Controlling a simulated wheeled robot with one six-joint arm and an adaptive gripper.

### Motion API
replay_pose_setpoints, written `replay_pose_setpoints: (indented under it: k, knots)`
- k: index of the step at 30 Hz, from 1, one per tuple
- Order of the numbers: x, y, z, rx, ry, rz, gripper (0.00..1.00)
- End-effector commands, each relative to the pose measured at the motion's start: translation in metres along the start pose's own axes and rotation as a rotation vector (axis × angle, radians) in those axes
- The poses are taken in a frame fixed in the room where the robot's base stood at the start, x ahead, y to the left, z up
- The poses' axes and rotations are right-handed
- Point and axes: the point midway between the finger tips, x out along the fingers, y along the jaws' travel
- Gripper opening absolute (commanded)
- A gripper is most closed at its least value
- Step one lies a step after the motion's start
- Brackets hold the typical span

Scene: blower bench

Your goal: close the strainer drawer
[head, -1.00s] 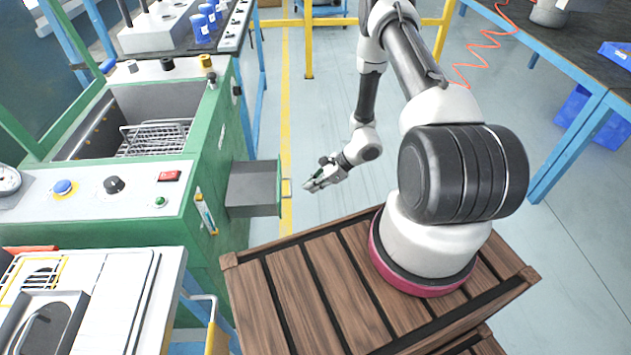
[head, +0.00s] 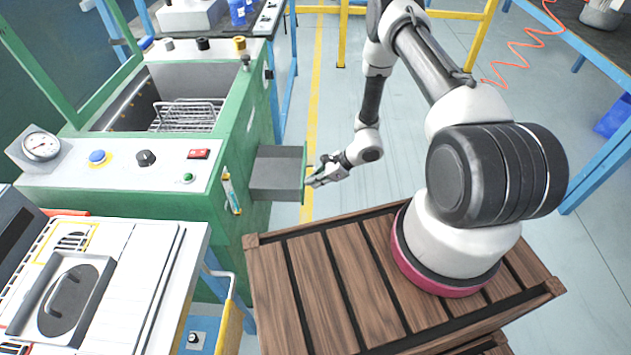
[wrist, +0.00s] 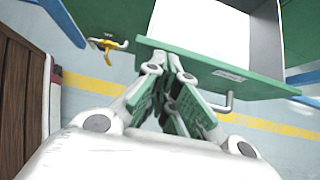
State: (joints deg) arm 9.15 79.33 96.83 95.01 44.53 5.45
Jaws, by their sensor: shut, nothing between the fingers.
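The strainer drawer (head: 276,178) is a grey open-topped box standing out from the right side of the green machine. Its green front panel (head: 305,172) faces right; in the wrist view the panel (wrist: 205,70) shows a pale label and a bar handle (wrist: 228,103). My gripper (head: 311,181) is at the outer face of this panel, pointing left at it. In the wrist view its fingers (wrist: 171,57) are shut, empty, with tips against or just short of the panel, to the left of the handle. I cannot tell whether they touch.
The green machine (head: 237,150) holds a wire basket (head: 185,115) in its open basin. A slatted wooden platform (head: 330,290) is in front. Floor right of the drawer is clear.

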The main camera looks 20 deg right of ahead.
Motion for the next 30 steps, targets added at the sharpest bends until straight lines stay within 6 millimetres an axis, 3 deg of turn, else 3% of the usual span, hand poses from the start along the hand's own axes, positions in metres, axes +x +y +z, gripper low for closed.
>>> replay_pose_setpoints:
  k: [8, 21, 30]
  knots:
    - [0.027, 0.001, 0.027, -0.006, -0.001, 0.002, 0.0]
    - [0.104, 0.001, 0.105, -0.005, -0.001, 0.001, 0.0]
    - [0.128, 0.0, 0.129, -0.001, -0.001, 0.0, 0.0]
